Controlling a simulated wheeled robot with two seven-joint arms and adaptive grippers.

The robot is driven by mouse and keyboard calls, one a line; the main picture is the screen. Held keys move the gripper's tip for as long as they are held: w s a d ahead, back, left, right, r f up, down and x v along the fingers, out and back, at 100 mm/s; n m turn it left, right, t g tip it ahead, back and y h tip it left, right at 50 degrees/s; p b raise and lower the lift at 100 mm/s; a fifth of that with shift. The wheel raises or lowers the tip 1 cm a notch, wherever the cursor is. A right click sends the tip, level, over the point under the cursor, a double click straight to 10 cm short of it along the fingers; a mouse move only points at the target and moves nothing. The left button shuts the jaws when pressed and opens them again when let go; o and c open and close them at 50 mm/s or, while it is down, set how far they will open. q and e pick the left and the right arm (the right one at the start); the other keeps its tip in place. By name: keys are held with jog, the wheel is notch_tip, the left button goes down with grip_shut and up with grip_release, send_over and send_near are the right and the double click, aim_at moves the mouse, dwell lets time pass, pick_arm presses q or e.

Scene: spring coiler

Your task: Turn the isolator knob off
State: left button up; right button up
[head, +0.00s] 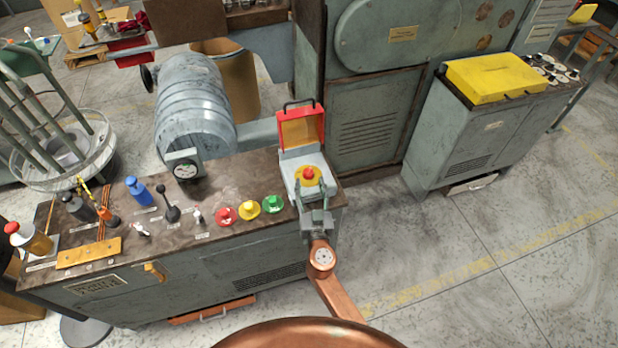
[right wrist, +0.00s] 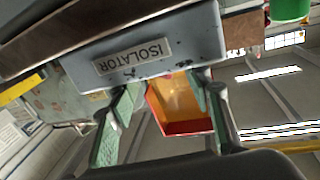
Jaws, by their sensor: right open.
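The isolator is a light grey box (head: 291,163) at the right end of the console, with its red-edged lid (head: 302,128) standing open behind it. Its red knob (head: 308,173) sits on a yellow round plate on the box top. My right gripper (head: 317,212) is at the near side of the box, just in front of the knob, open and apparently empty. In the right wrist view the open fingers (right wrist: 165,112) spread below the grey face with the ISOLATOR label (right wrist: 132,57); the lid (right wrist: 180,108) shows between them. The knob is not clearly visible there. My left gripper is not in view.
Red (head: 227,216), yellow (head: 249,210) and green (head: 272,204) buttons sit left of the isolator on the dark console top (head: 215,187). Several levers stand farther left. A grey cabinet with a yellow cover (head: 497,77) stands at right. The floor between is clear.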

aim_at(309, 177)
jog(key=shift+w+a, duration=0.15)
jog(key=shift+w, duration=1.55)
jog(key=shift+c, duration=0.5)
jog(key=c, duration=1)
